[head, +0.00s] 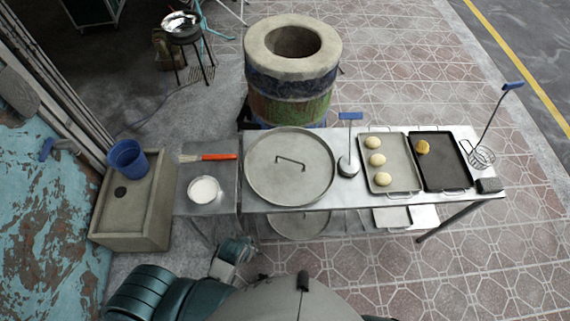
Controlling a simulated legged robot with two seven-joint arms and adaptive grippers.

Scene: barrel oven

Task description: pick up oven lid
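The oven lid (268,184) is a large round grey metal disc with a thin bar handle in its middle. It lies flat on the metal table, left of the table's centre. My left arm comes in at the bottom left, and its grey end with the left gripper (234,253) is below the table's front edge, apart from the lid. Its fingers are too small and dark to tell open from shut. My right gripper is not in view. The barrel oven (292,72) stands behind the table with its round top opening uncovered.
A white bowl (203,190) and an orange-handled brush (218,157) lie left of the lid. Right of it are a blue-handled tool (349,150), a tray with dough balls (397,148) and a dark tray (443,178). A blue bucket (127,158) stands on a sink at left.

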